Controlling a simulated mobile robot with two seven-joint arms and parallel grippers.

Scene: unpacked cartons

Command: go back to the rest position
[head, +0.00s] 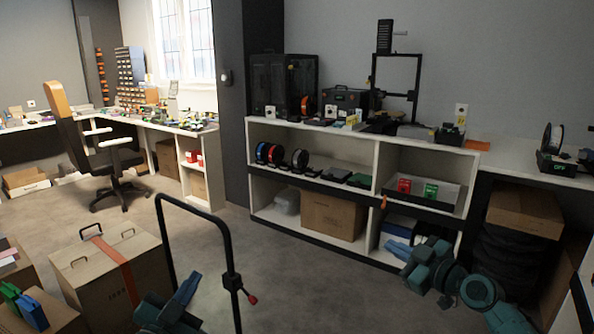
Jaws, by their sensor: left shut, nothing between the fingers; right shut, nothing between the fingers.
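My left gripper (187,287) shows at the bottom, left of centre, as teal and blue parts. It is shut and empty, and stands beside a black tubular handle (167,240). My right gripper (398,250) is at the lower right, pointing left, in front of the lower part of the white shelf unit (376,165). It is shut with nothing in it. The rest of my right arm runs down to the bottom edge.
Cardboard cartons (112,285) stand at the lower left, one with an orange strap. An office chair (104,160) is further back. A brown box (525,210) sits on a dark stack at the right. The grey floor (300,285) between is clear.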

